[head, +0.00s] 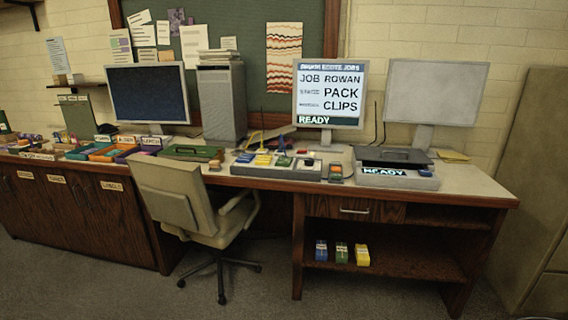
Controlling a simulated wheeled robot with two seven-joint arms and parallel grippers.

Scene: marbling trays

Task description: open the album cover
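I cannot make out an album or an album cover for certain in the head view. A flat green case or folder (190,153) lies on the desk behind the chair; I cannot tell what it is. A dark flat lid with a handle (393,155) sits on a grey device with a lit READY strip (385,172) at the right of the desk. Neither of my grippers shows in the head view.
A wooden desk (475,190) runs along the wall, with a beige swivel chair (190,205) before its left part. A screen (329,95) reads "JOB ROWAN PACK CLIPS". Small boxes (341,252) stand on the lower shelf. Carpet in front is clear.

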